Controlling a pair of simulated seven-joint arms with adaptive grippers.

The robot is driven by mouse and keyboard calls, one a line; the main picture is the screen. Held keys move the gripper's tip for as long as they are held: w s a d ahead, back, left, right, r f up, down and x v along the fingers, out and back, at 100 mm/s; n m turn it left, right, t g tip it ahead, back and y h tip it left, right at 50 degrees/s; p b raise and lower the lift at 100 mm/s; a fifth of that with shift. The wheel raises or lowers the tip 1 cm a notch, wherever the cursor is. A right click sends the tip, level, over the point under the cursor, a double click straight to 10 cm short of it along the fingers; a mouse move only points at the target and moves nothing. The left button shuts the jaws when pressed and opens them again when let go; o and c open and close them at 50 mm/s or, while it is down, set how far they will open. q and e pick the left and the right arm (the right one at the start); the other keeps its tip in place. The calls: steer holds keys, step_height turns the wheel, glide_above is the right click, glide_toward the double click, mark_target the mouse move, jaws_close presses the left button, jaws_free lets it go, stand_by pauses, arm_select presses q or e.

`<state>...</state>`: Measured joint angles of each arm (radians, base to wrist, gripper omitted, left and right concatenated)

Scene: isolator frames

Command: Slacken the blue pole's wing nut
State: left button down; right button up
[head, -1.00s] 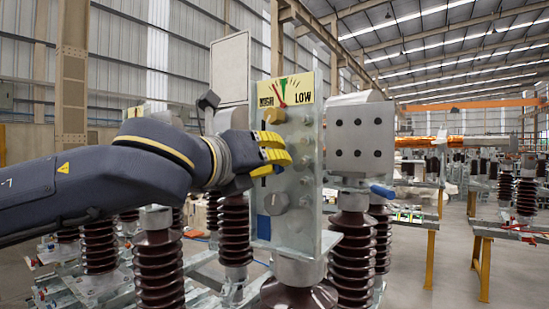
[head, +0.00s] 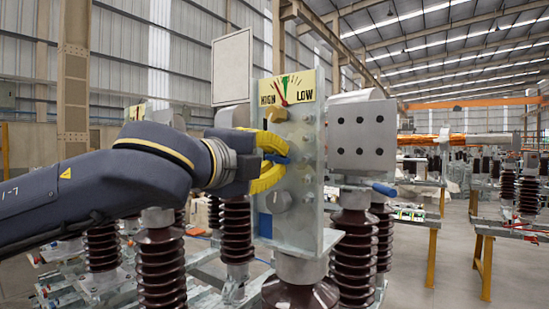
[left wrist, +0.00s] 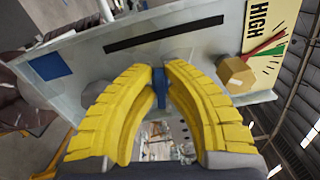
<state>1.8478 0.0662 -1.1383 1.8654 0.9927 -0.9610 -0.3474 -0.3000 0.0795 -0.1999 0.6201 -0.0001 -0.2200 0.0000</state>
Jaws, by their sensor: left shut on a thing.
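My left gripper (head: 274,160) has its yellow fingers shut on a small blue wing nut (head: 281,159) on the upright metal plate (head: 305,190). The wing nut also shows in the left wrist view (left wrist: 159,86), between the fingertips. A blue square (head: 264,226) marks the plate's lower left and shows in the left wrist view (left wrist: 50,65). The gauge (head: 287,91) at the plate's top reads HIGH and LOW, its red needle leaning toward HIGH. My right gripper is not in view.
A brass hex nut (head: 273,115) sits just above my fingers, and a grey hex bolt (head: 278,200) below them. A grey block with black holes (head: 361,135) stands to the right. Brown ribbed insulators (head: 236,235) stand below and around.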

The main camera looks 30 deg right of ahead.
arm_select(q)
steer(key=n, duration=0.7)
steer(key=shift+f, duration=0.15)
steer(key=n, duration=0.4)
steer(key=shift+f+n, duration=0.15)
steer(key=shift+n, duration=0.25)
steer(key=shift+s+f+n, duration=0.1)
steer(key=shift+n, duration=1.2)
steer(key=c, duration=1.4)
jaws_free()
steer(key=shift+c, duration=0.2)
steer(key=v, duration=1.2)
steer(key=shift+s+d, duration=0.1)
